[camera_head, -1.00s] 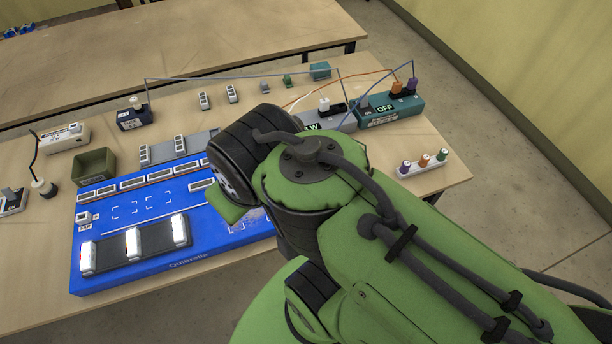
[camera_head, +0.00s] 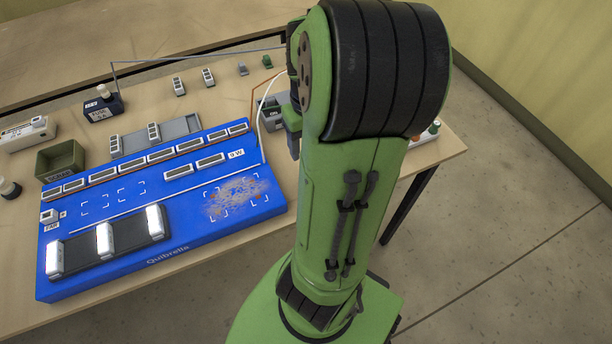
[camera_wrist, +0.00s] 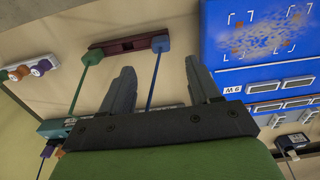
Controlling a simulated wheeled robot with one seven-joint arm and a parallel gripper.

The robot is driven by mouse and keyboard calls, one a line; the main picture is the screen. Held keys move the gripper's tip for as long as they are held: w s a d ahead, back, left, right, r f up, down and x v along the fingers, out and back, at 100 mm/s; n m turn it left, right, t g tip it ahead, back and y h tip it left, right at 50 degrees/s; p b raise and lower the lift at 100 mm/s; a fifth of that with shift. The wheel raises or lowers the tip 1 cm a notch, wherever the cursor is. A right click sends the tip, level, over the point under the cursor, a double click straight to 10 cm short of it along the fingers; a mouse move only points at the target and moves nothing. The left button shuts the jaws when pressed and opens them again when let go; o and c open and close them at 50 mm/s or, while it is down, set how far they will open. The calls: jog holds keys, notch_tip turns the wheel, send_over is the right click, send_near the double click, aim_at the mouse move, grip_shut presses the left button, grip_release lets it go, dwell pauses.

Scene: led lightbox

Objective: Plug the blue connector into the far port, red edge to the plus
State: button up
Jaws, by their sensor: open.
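In the wrist view, a blue connector (camera_wrist: 160,44) sits at the right end of a dark red bar (camera_wrist: 122,47), with a blue cable running from it. My gripper (camera_wrist: 162,78) is open, its two fingers apart. The blue cable passes between the fingers in the picture; the connector lies beyond their tips. I cannot tell the height gap. No red edge can be made out on the connector. The blue board (camera_head: 130,225) has several white-framed ports; it also shows in the wrist view (camera_wrist: 222,55). Which port is the far one, and its plus, I cannot tell.
A green connector (camera_wrist: 91,58) with a cable is at the bar's left end. A white strip with coloured knobs (camera_wrist: 28,70) lies further left. A teal box (camera_wrist: 55,127) stands behind my left finger. An olive bin (camera_head: 60,160) stands left of the board.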

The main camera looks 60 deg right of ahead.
jog(key=f+b, duration=0.2)
jog(key=f, duration=0.3)
jog(key=f+b, duration=0.3)
jog(key=f, duration=0.3)
jog(key=shift+w+d, duration=0.1)
jog(key=shift+w, duration=0.1)
jog(key=shift+r, duration=0.15)
jog(key=c, duration=1)
